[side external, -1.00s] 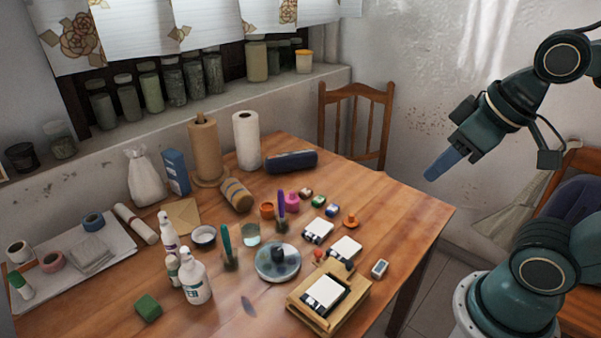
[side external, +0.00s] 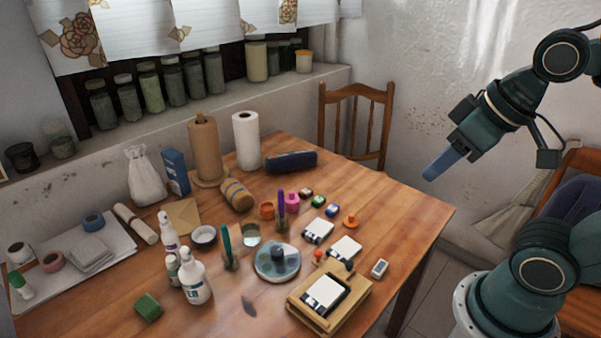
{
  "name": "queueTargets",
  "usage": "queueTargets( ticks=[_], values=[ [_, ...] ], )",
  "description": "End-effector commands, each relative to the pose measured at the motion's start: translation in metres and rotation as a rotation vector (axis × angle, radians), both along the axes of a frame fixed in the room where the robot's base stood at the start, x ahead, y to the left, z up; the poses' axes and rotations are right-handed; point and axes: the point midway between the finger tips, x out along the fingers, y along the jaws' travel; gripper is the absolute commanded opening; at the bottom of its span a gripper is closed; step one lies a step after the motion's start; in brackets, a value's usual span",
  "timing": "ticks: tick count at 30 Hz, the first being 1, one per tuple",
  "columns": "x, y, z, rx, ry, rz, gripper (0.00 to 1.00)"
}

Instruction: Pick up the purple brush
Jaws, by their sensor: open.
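The purple brush (side external: 281,202) stands upright near the middle of the wooden table, its purple handle pointing up. Its lower end is dark and seems to be in a small holder, which I cannot make out clearly. A pink item stands close to its right and an orange pot close to its left.
A teal brush (side external: 227,243) stands upright to the left. A round plate (side external: 278,274), white cards, a wooden tray (side external: 361,291) and white bottles (side external: 194,277) crowd the front. A paper roll (side external: 246,141) stands behind. The table's right corner (side external: 425,210) is clear.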

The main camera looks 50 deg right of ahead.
Motion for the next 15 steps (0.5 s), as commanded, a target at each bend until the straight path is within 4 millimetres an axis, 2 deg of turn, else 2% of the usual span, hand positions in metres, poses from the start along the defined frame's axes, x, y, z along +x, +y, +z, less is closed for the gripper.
queueTargets(
  ticks=[8, 15],
  values=[
    [0.022, 0.000, 0.010, 0.037, 0.034, -0.071, 0.41],
    [0.064, 0.001, 0.022, 0.099, 0.092, -0.206, 0.41]
  ],
)
